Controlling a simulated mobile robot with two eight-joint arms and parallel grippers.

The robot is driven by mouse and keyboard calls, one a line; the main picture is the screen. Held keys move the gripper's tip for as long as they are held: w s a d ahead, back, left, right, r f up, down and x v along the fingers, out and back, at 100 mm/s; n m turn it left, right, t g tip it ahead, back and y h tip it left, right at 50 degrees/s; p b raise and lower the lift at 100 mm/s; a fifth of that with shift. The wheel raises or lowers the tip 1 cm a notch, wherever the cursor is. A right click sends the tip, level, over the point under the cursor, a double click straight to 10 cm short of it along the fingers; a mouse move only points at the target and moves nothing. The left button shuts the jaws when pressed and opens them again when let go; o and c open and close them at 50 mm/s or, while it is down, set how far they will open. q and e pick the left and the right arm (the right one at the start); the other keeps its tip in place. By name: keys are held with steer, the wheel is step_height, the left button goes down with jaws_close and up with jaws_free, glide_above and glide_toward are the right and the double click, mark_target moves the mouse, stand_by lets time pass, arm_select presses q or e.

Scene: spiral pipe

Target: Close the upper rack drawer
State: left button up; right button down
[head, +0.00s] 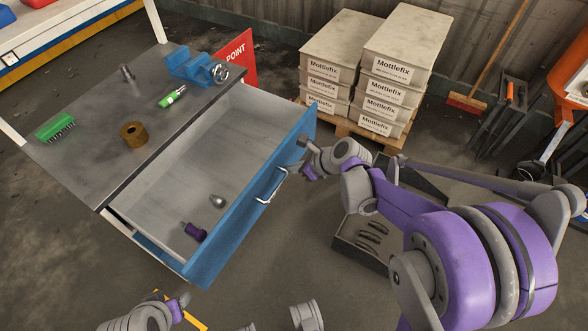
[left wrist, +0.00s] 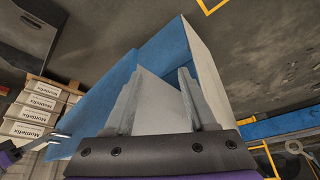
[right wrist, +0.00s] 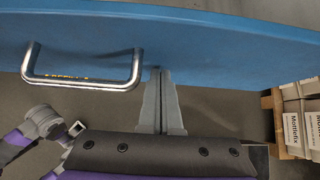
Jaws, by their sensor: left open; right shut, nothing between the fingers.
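The upper rack drawer (head: 215,150) is pulled out from under the grey worktop (head: 85,125). Its blue front (head: 240,215) has a silver handle (head: 271,185). A purple-handled tool (head: 194,231) and a small grey metal part (head: 217,201) lie inside it. My right gripper (head: 291,168) is shut and empty at the front, beside the handle; in the right wrist view its fingers (right wrist: 162,105) point at the blue front, right of the handle (right wrist: 85,80). Whether they touch is unclear. My left gripper (head: 183,300) is low, near the drawer's near end; its fingers (left wrist: 155,105) are open and empty, facing the blue drawer.
On the worktop are a blue vise (head: 195,68), a green brush (head: 55,127), a brown ring (head: 133,134) and a green-and-white item (head: 172,96). Stacked Mottlefix boxes (head: 400,60) stand on a pallet behind. A dark tray (head: 365,243) lies on the floor at right.

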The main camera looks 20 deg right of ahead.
steer(key=w+a, duration=0.5)
steer(key=w, duration=0.2)
steer(key=w+a+b, duration=0.1)
steer(key=w+a, duration=0.5)
steer(key=w, duration=0.1)
steer(key=w+a, duration=0.5)
steer(key=w, duration=0.2)
steer(key=shift+a, duration=0.25)
steer(key=shift+w+a, duration=0.4)
steer(key=shift+w, duration=0.15)
steer(key=shift+w+r, duration=0.1)
steer(key=shift+r, duration=0.1)
